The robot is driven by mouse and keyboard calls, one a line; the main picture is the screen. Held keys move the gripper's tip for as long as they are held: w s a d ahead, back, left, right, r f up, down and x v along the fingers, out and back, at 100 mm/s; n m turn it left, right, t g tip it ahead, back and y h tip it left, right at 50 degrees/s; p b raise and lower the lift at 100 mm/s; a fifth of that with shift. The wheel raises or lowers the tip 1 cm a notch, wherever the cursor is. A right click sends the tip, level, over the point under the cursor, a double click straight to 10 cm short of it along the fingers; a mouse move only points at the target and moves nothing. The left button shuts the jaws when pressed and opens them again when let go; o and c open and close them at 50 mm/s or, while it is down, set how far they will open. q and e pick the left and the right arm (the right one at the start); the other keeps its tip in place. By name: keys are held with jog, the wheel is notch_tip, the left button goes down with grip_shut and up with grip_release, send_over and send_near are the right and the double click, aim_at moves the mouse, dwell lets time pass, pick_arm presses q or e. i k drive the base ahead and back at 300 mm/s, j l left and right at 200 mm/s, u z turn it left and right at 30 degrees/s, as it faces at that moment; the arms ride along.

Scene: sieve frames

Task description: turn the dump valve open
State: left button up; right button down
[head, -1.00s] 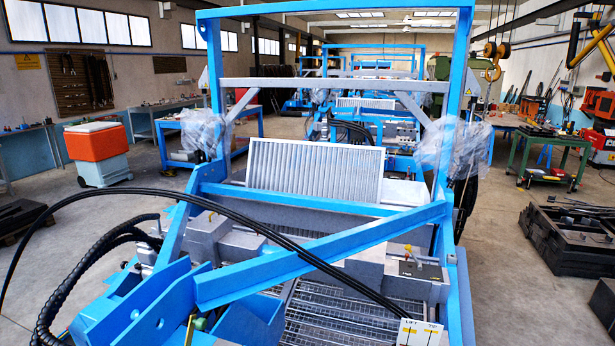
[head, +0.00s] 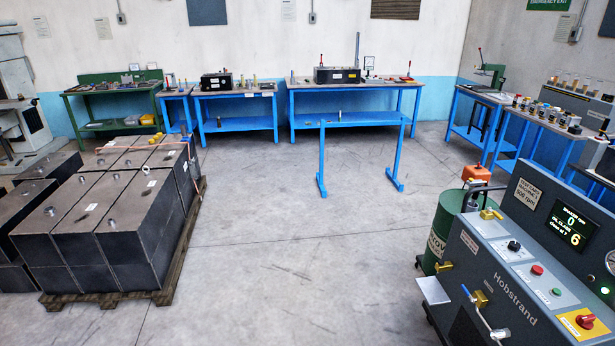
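A dark grey Hobstrand machine (head: 495,285) stands at the lower right in the head view. A brass valve with a blue lever (head: 467,292) is on its near left side, with a pale pipe below it. Another brass fitting with a yellow handle (head: 490,213) sits near the top left of the machine, and a small brass part (head: 444,265) is lower on its left edge. I cannot read a label that tells which one is the dump valve. Neither of my grippers is in view.
A green drum (head: 452,228) stands just behind the machine. Dark blocks on a wooden pallet (head: 135,295) fill the left side. Blue workbenches (head: 350,118) line the back wall and the right. The concrete floor (head: 290,250) between pallet and machine is clear.

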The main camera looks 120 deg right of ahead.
aim_at(489, 209)
jog(key=k+z, duration=0.1)
jog(key=z, duration=0.35)
jog(key=k+z, duration=0.1)
jog(key=z, duration=0.35)
jog(key=l+z, duration=0.1)
jog(key=z, duration=2.85)
